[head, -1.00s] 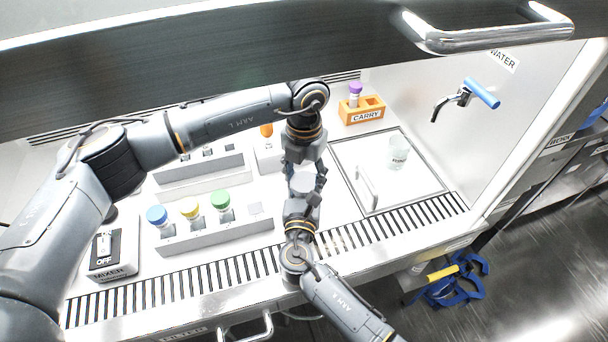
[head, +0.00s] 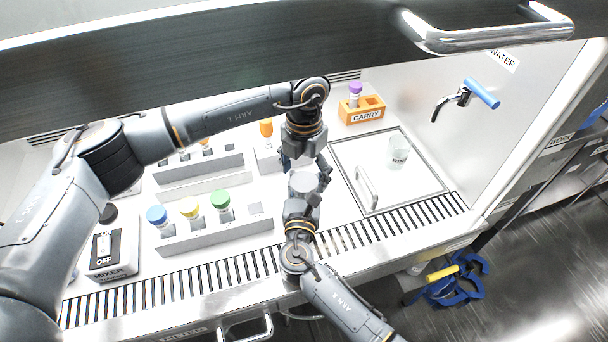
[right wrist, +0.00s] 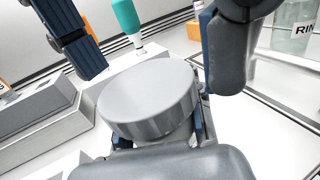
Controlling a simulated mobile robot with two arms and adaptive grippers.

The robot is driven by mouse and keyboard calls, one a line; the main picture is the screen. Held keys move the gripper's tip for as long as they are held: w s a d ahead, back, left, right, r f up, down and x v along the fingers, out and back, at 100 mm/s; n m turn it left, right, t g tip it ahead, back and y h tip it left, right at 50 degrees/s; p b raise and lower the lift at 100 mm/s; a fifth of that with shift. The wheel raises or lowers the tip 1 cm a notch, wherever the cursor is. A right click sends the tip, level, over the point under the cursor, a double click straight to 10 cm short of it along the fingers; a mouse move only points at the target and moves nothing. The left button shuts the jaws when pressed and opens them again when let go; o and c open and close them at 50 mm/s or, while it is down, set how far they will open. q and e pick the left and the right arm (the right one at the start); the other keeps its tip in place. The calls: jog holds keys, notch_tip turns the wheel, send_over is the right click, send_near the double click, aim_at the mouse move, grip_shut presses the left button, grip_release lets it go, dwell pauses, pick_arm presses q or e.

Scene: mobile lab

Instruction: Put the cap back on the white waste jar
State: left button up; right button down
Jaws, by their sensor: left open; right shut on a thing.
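A grey round cap (head: 304,182) with a ribbed side is at my right gripper (head: 302,198); it fills the middle of the right wrist view (right wrist: 150,95). My left gripper (head: 309,166) is open just beyond and above the cap. Its two spread fingers show at the top of the right wrist view (right wrist: 158,45), apart from the cap.
A grey rack (head: 215,236) with blue, yellow and green capped vials stands left. The mixer (head: 112,258) is at far left. An orange CARRY rack (head: 363,112) with a purple-capped tube and a clear beaker (head: 398,152) are right. The cabinet sash (head: 250,55) crosses above.

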pick_arm(q)
notch_tip(320, 180, up, 4)
jog(key=shift+f, duration=0.25)
jog(key=shift+o, duration=0.4)
jog(key=o, duration=0.4)
notch_tip(320, 180, up, 12)
jog(key=shift+f, duration=0.1)
